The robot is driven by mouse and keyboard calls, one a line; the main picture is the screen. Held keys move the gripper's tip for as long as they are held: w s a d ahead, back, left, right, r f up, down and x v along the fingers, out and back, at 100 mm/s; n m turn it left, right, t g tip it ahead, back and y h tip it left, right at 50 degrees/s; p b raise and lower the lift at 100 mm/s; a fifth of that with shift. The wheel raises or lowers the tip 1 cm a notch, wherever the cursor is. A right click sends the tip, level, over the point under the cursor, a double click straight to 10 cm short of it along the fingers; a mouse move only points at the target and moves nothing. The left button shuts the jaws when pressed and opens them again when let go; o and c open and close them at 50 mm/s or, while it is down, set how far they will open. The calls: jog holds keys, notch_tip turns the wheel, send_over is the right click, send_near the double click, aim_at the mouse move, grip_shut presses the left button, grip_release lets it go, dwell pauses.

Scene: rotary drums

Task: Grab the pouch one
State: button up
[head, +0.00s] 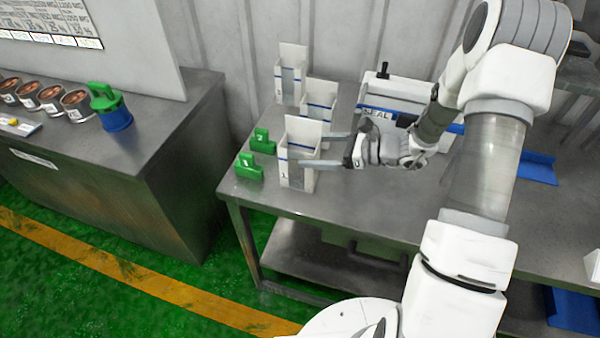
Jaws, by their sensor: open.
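Three white open-topped pouches with blue bands stand upright on the metal table. The nearest pouch (297,178) has a small dark mark low on its front that looks like a 1. A second pouch (321,92) stands behind it to the right, and a third (291,75) stands farthest back. My gripper (309,148) comes in from the right, open, its fingers pointing left at the nearest pouch. The lower finger crosses in front of that pouch and the upper finger lies at its right rear side. I cannot tell whether either finger touches it.
Green clips marked 1 (249,168) and 2 (263,141) stand left of the pouches. A white sealing machine (400,88) stands behind my gripper. The left counter (150,150) holds several round cans and a blue-green container (112,108). The table's front left is bare.

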jog(key=x, duration=0.4)
jog(key=shift+s, duration=0.15)
jog(key=shift+r, duration=0.1)
grip_shut()
